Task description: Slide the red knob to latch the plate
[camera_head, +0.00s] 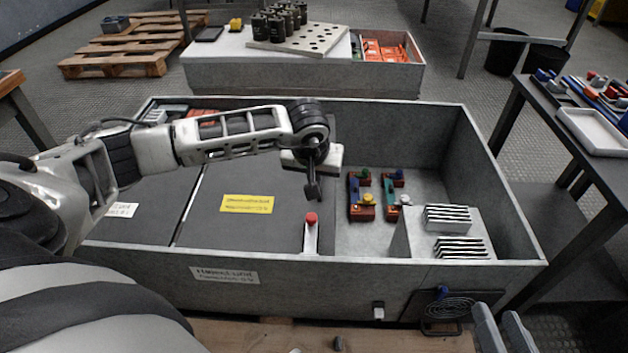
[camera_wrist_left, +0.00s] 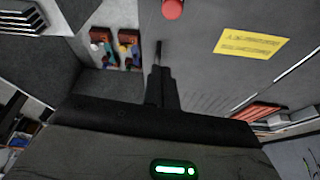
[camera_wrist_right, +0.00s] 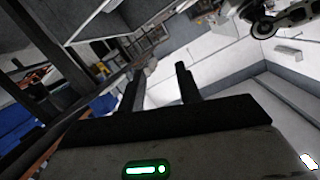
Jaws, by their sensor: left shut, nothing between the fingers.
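The red knob (camera_head: 311,218) stands on a pale metal strip (camera_head: 311,240) at the front right edge of the dark grey plate (camera_head: 285,222). The plate lies in the grey metal cabinet and carries a yellow label (camera_head: 246,203). My left gripper (camera_head: 314,194) is shut and empty, pointing down just above and behind the knob, apart from it. In the left wrist view, the knob (camera_wrist_left: 172,9) shows at the top edge, beyond the shut fingertips (camera_wrist_left: 159,45). My right gripper (camera_head: 503,325) is open and empty at the lower right, outside the cabinet; its fingers (camera_wrist_right: 159,75) stand apart.
Right of the plate, the open bay holds red blocks with coloured terminals (camera_head: 362,197) and a grey box with slotted vents (camera_head: 447,218). The cabinet's front wall (camera_head: 330,280) rises near the knob. A side table (camera_head: 590,150) with a white tray stands at right.

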